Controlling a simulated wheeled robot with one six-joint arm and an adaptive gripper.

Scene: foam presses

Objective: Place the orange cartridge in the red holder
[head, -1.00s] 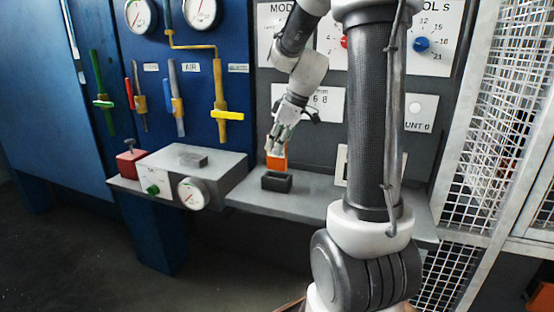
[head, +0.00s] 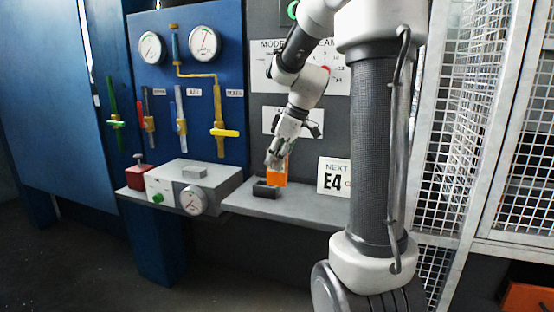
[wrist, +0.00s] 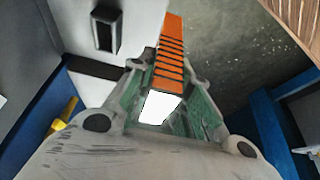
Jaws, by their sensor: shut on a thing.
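The orange cartridge (head: 278,174) is in my gripper (head: 276,163), which is shut on it above the grey shelf. In the wrist view the cartridge (wrist: 170,48), with dark ribs, sticks out between the green-padded fingers (wrist: 165,100). A small black holder block (head: 264,191) lies on the shelf just left of the cartridge. It shows apart from the cartridge in the wrist view (wrist: 106,27), with a dark slot. A small red block with a knob (head: 138,177) stands at the shelf's far left.
A grey box with a round gauge (head: 190,185) stands on the shelf left of the black block. Grey shelf (head: 300,204) is bare in front. White mesh (head: 500,140) stands at right.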

